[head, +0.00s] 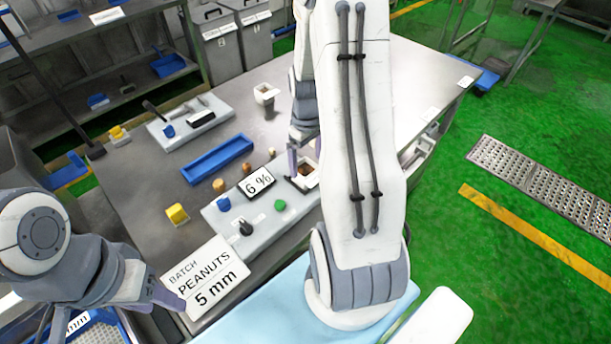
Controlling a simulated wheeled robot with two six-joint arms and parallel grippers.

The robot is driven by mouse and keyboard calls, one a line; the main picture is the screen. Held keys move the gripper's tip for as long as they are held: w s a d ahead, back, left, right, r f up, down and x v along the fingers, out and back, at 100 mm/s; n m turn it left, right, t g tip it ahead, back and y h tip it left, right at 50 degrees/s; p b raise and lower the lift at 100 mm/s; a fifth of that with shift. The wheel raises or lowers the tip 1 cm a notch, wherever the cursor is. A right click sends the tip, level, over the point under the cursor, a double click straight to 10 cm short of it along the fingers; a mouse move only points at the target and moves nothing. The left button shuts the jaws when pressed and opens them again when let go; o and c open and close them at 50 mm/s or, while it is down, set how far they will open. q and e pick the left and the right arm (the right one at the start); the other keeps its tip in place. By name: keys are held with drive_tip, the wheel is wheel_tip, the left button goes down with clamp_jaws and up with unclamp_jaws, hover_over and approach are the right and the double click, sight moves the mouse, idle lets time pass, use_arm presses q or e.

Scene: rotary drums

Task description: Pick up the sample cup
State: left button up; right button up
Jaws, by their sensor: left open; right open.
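A small white square cup (305,170) with brown inside sits at the right end of the pale meter panel (222,222), beside the "6 %" display. My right gripper (304,158) is at this cup with its fingers open; the arm hides part of the area, and I cannot tell whether they touch it. Another pale square-topped vessel (265,96) stands farther back on the table. Which one is the sample cup is not marked. My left gripper (172,298) is open and empty at lower left, near the "PEANUTS 5 mm" sign (208,281).
A blue tray (217,160) and a second panel with tools (188,122) lie on the grey table (130,180). A yellow block (177,214) and small brown corks (219,186) stand near the meter. Grey bins (217,45) stand behind. My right arm covers the table's right middle.

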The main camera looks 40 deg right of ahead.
sight(306, 170)
wheel_tip(306, 170, down, 5)
drive_tip(key=shift+w+r+p, duration=0.1)
drive_tip(key=shift+p, duration=0.5)
clamp_jaws()
